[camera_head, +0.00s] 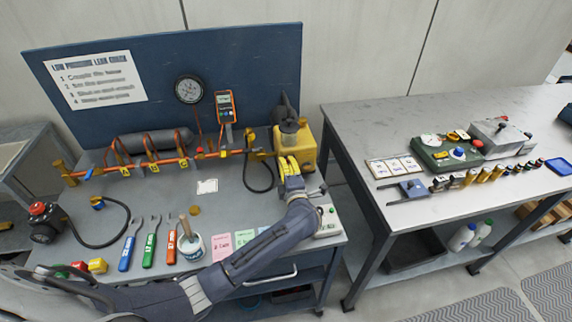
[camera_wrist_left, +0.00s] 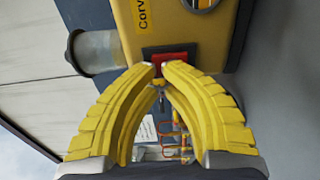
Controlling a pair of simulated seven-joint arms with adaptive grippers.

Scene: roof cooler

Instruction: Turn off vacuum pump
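The yellow vacuum pump (camera_head: 306,151) stands at the right rear of the left bench, against the blue board. In the left wrist view its yellow body (camera_wrist_left: 205,35) carries a red switch (camera_wrist_left: 172,60) in a dark frame, partly hidden by my fingertips. My left gripper (camera_head: 288,163) is at the pump's front side. In the left wrist view my yellow fingers (camera_wrist_left: 161,70) come almost together at the tips, right at the switch, with nothing held between them. Whether they touch the switch I cannot tell. My right gripper is not in view.
An orange pipe manifold (camera_head: 140,163) and a black hose (camera_head: 256,188) lie left of the pump. Wrenches (camera_head: 150,240), a pot with a brush (camera_head: 191,246) and coloured cards (camera_head: 220,243) lie in front. A second bench (camera_head: 440,110) with small parts stands to the right.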

